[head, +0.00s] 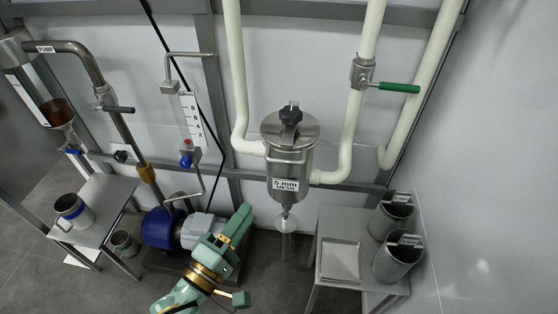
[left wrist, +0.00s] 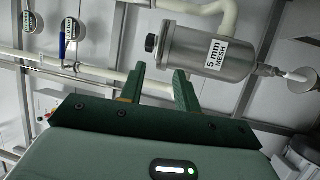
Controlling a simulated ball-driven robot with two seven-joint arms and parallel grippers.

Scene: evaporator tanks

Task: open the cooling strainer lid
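The cooling strainer (head: 289,168) is a steel canister labelled "5 mm MESH", upright between cream pipes. Its round lid (head: 303,128) is on top, seated, with a black knob (head: 291,114) at its centre. In the left wrist view the strainer (left wrist: 208,52) lies sideways, with the black knob (left wrist: 151,43) at its left end. My left gripper (left wrist: 159,69) is open, its green fingers apart with nothing between them, short of the strainer. In the head view my left arm is low, below and left of the strainer. My right gripper is not in view.
A small table (head: 312,296) at lower right holds a shallow tray (head: 340,261) and two mesh baskets (head: 398,259). A valve with a green handle (head: 399,88) is on the pipe right of the strainer. A blue pump (head: 160,229) stands on the floor behind my left arm.

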